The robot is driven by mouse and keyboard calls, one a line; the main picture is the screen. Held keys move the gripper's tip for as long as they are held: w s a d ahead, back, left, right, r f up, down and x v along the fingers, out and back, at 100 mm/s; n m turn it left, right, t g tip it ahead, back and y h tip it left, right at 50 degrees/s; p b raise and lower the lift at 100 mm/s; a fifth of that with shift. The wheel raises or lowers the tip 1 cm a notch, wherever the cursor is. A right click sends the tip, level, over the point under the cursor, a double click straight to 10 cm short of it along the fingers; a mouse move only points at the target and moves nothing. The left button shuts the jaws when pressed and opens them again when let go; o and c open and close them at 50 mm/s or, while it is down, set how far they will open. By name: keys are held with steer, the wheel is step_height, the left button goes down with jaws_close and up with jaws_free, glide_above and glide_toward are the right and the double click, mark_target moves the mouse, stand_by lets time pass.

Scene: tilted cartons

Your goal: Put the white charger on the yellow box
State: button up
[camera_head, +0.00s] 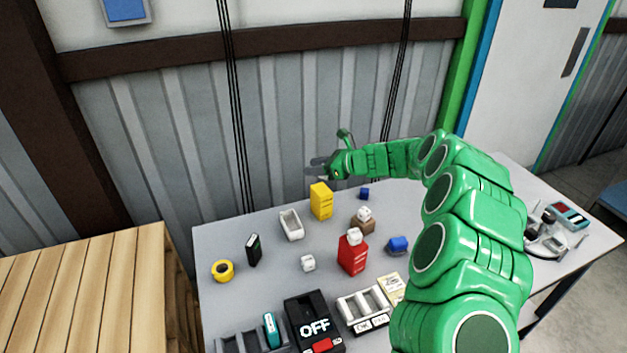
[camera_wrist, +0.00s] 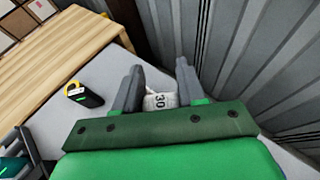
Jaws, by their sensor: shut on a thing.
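My gripper (camera_head: 318,168) is held above and behind the yellow box in the head view, near the wall. In the wrist view its two grey fingers (camera_wrist: 160,72) are shut on a white charger (camera_wrist: 160,101) marked "30". The head view does not clearly show the held charger. The yellow box (camera_head: 321,203) stands upright on the grey table, below my gripper and apart from it. The wrist view does not show the yellow box.
White cubes sit on a red box (camera_head: 352,258), on a brown box (camera_head: 361,226) and on the table (camera_head: 308,263). A white tray (camera_head: 291,225) stands left of the yellow box, a small blue cube (camera_head: 364,194) right of it. A black box (camera_head: 254,249) and yellow tape (camera_head: 222,271) are further left.

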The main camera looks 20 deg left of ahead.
glide_above(314, 187)
steer(key=shift+s+f, duration=0.15)
steer(key=shift+f, duration=2.05)
steer(key=shift+f, duration=0.1)
steer(key=shift+w+a+f, duration=0.15)
steer(key=shift+w+f, duration=0.05)
steer(key=shift+f, duration=1.6)
steer(key=shift+f, duration=0.1)
steer(key=o, duration=1.1)
steer(key=shift+c, duration=0.2)
steer(key=shift+w+d+r, duration=0.1)
steer(key=shift+d+r, duration=0.25)
steer(key=shift+d, duration=0.15)
steer(key=v, duration=1.1)
